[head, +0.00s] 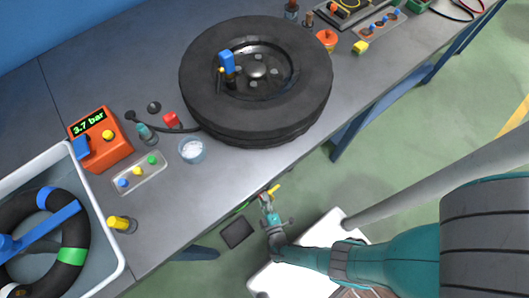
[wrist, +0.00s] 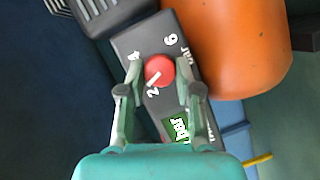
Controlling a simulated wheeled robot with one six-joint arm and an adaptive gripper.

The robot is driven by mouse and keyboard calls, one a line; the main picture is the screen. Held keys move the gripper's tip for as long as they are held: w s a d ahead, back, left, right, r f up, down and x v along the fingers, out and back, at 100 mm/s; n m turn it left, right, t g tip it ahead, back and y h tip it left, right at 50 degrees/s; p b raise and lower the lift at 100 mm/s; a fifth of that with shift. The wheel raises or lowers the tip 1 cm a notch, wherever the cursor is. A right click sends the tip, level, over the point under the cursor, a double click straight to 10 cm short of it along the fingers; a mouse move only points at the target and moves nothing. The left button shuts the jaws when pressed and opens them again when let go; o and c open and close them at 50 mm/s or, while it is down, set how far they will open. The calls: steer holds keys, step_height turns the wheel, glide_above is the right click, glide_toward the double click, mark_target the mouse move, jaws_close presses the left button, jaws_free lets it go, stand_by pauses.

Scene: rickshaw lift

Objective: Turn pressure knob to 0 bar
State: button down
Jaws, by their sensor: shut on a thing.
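In the wrist view, the red pressure knob (wrist: 160,70) sits on a dark grey panel (wrist: 130,42) with white numbers 2, 4 and 6 around it. A white mark on the knob points down-left, close to the 2. My gripper (wrist: 159,76) has one finger on each side of the knob and is shut on it. In the head view, my gripper (head: 270,195) is beyond the bench's near edge; the knob cannot be made out there.
An orange rounded body (wrist: 235,45) stands beside the panel. The grey bench (head: 240,182) carries a wheel with tyre (head: 205,105), an orange gauge reading 3.7 bar (head: 105,150), a bowl (head: 192,150) and a grey bin (head: 118,250). A bench leg (head: 345,140) stands near my arm.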

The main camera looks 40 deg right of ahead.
steer(key=shift+a+n+t+h, duration=0.1)
steer(key=shift+n+t+h, duration=0.2)
steer(key=shift+n, duration=0.7)
stand_by(0.4)
steer(key=c, duration=0.8)
jaws_free()
steer(key=shift+m, duration=0.5)
